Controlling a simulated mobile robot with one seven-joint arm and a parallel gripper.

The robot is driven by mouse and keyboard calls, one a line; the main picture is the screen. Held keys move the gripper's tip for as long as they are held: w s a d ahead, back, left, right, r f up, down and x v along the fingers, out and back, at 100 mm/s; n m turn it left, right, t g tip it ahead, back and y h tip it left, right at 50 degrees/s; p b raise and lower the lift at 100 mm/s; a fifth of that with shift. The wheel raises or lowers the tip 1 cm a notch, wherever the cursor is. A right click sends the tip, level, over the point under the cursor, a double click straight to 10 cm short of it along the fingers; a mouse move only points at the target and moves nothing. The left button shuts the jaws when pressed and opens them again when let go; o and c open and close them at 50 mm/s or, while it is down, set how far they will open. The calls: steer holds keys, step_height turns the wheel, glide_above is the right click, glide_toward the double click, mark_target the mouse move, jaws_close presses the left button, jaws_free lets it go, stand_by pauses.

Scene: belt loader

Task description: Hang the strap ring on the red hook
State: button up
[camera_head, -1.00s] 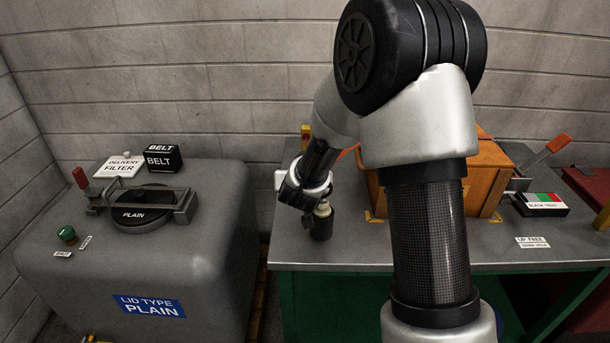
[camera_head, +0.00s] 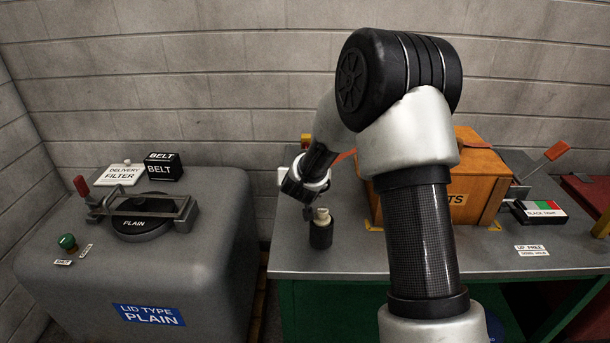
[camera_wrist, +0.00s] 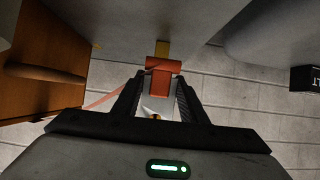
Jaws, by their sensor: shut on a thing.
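My gripper (camera_wrist: 160,92) is shut on a small pale piece (camera_wrist: 150,113) between its fingers, which appears to be the strap ring; its outline is mostly hidden. The orange strap (camera_wrist: 98,101) runs from the fingers to the wooden crate and also shows in the head view (camera_head: 346,155). The red hook (camera_wrist: 163,80), with a yellow part behind it, appears just beyond the fingertips in the wrist view. In the head view a red and yellow piece (camera_head: 306,139) stands at the bench's back edge, behind my gripper (camera_head: 303,200). I cannot tell whether ring and hook touch.
A small dark cylinder with a pale top (camera_head: 321,230) stands on the bench (camera_head: 350,260) close below my gripper. The wooden crate (camera_head: 482,190) stands to the right. A grey machine (camera_head: 210,230) with a lid is at left.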

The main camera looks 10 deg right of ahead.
steer(key=shift+w+r+x, duration=0.1)
steer(key=shift+r+x, duration=0.1)
steer(key=shift+x, duration=0.7)
steer(key=shift+w+r+x, duration=0.1)
steer(key=shift+r+x, duration=0.1)
steer(key=shift+x, duration=0.75)
steer(key=o, duration=1.1)
steer(key=shift+c, duration=0.2)
